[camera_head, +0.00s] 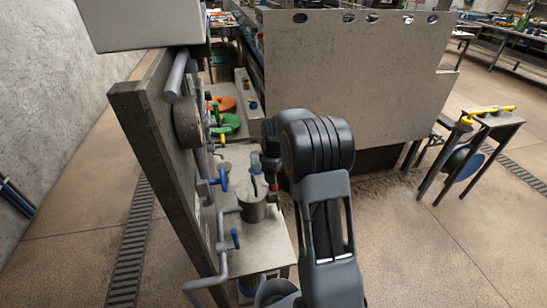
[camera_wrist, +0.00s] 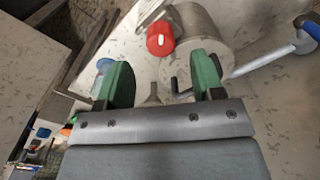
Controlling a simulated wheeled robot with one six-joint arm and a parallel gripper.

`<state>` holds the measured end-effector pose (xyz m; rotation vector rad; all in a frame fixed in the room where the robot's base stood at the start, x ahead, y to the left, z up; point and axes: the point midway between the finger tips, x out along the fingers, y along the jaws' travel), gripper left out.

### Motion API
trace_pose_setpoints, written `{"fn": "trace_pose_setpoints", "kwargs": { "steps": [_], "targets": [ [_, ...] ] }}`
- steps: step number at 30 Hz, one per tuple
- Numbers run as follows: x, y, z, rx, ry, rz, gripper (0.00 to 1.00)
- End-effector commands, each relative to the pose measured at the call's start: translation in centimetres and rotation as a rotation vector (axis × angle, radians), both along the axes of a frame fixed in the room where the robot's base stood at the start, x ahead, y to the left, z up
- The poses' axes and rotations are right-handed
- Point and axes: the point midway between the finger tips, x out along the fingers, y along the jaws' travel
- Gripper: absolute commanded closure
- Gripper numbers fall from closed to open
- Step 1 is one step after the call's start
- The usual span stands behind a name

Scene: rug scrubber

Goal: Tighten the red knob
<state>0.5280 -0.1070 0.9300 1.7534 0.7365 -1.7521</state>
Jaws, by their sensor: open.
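The red knob (camera_wrist: 160,38) has a pale stripe across its face and sits beside a grey metal cylinder (camera_wrist: 205,32) in the wrist view. It shows as a small red spot (camera_head: 274,187) beside the cylinder (camera_head: 254,206) in the head view. My gripper (camera_wrist: 163,76) is open, with two green fingers spread apart. The knob lies beyond the fingertips, roughly in line with the gap between them, and nothing is held. In the head view my arm partly hides the gripper.
A blue-handled pipe (camera_wrist: 294,45) stands right of the cylinder in the wrist view. In the head view, pipes and a blue handle (camera_head: 235,238) stand left of the cylinder, along a wooden-framed panel (camera_head: 160,170). A large grey panel (camera_head: 350,75) stands behind.

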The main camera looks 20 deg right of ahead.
Motion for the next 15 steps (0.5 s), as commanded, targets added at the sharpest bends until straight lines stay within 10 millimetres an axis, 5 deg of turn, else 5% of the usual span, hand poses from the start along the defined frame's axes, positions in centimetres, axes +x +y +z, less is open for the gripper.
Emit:
{"fn": "trace_pose_setpoints", "kwargs": {
  "steps": [9,15],
  "targets": [
    [0.1,0.0,6.3,-0.001,-0.004,0.000,0.39],
    [0.0,0.0,8.5,-0.001,-0.002,0.001,0.39]
  ]
}}
